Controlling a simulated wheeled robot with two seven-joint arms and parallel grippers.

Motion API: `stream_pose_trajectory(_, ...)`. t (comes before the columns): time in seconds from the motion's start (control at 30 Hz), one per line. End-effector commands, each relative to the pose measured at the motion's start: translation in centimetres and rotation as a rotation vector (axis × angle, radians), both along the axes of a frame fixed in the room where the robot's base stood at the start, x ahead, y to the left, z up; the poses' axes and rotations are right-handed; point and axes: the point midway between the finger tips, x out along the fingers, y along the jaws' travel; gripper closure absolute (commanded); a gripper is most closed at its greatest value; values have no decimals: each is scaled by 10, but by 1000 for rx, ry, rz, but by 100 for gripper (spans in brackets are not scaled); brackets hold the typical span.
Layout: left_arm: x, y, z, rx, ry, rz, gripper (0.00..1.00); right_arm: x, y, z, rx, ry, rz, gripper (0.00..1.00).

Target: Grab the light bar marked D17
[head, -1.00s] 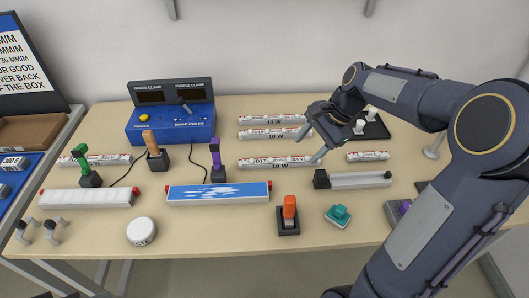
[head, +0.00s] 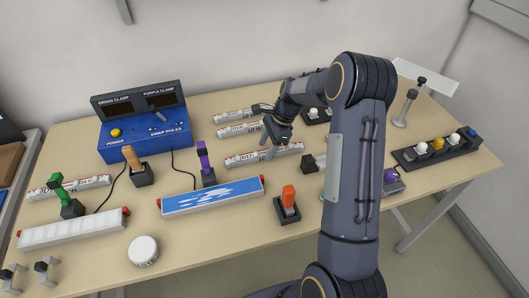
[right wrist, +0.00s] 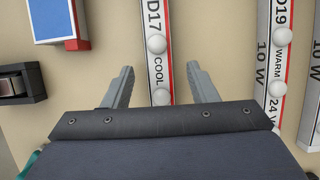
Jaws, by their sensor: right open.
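The light bar marked D17 (head: 243,159) is white with red edging and lies on the table, front of three similar bars. In the right wrist view its D17 print and the word COOL show on the bar (right wrist: 155,22), with round white domes along it. My right gripper (right wrist: 160,75) is open over this bar, one finger on each side of it. In the head view the right gripper (head: 280,148) hides part of the bar's right half. I cannot tell how far the fingers are above the table. My left gripper is not in view.
A bar marked D19 (right wrist: 280,60) lies parallel beside it. A blue-topped panel (head: 212,196), a purple clamp (head: 206,165) and an orange switch (head: 288,203) stand nearby in front. A blue power box (head: 143,125) is at the back. The table front centre is partly clear.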

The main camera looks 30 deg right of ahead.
Motion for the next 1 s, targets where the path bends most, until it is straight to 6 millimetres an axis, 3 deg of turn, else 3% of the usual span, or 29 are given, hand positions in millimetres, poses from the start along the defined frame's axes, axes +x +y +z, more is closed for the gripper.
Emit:
stream_pose_trajectory(0.3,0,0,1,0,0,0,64,0,3,-6,1,-2,1,49)
stream_pose_trajectory(0.7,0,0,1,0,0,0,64,0,2,-5,1,-2,1,98)
stream_pose_trajectory(1.0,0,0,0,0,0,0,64,1,2,-2,-1,-3,1,99)
